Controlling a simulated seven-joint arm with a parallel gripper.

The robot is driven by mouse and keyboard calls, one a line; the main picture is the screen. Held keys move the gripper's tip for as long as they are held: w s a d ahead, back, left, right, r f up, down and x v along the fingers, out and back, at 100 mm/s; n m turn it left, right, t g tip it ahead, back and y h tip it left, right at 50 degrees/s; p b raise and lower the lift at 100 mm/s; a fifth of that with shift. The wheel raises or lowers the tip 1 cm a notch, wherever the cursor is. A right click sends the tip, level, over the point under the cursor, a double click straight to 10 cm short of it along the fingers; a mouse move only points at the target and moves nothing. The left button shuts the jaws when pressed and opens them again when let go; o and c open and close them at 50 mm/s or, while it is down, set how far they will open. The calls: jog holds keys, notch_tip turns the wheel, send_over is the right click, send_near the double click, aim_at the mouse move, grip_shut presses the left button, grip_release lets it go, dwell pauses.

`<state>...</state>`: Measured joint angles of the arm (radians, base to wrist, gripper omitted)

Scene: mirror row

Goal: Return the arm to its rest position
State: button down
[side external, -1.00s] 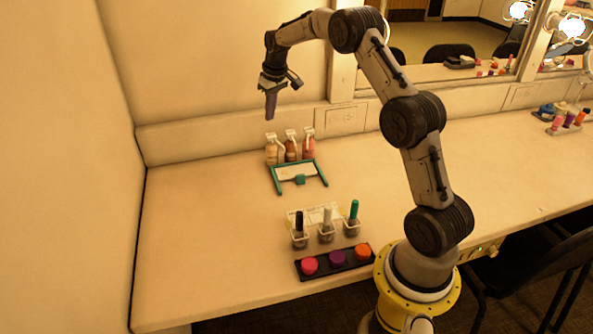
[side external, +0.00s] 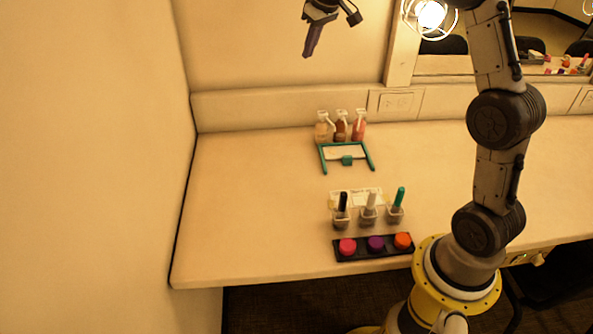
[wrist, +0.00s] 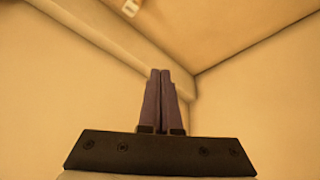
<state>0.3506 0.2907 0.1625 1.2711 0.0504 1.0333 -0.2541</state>
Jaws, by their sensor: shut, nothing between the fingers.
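My gripper (side external: 309,54) hangs high above the back of the counter in the side external view, its purple fingers together and pointing down. It is well above the row of bottles and apart from everything. In the wrist view the two fingers (wrist: 160,72) lie side by side with nothing between them. Part of my arm is cut off by the top edge of the side external view.
On the counter (side external: 250,220) stand several bottles (side external: 341,128) behind a teal frame (side external: 347,160). Nearer are clear cups (side external: 368,216) with black, white and teal sticks, and a black tray (side external: 345,255) with pink, purple and orange pots. A wall (side external: 90,170) bounds the left side.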

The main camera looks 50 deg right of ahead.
jog(key=s+a+r+n+t, duration=0.1)
jog(key=s+a+r, duration=0.3)
jog(key=s+a, duration=0.35)
jog(key=s+a+r+n+t, duration=0.1)
jog(key=s+a+r, duration=0.4)
jog(key=s, duration=0.4)
jog(key=s+a+f, duration=0.2)
jog(key=s+f, duration=0.4)
jog(key=s, duration=0.2)
jog(key=s+a+f+y, duration=0.1)
jog(key=s+a+f, duration=0.2)
jog(key=s+f, duration=0.4)
jog(key=s, duration=0.2)
jog(key=shift+s+m+g, duration=0.3)
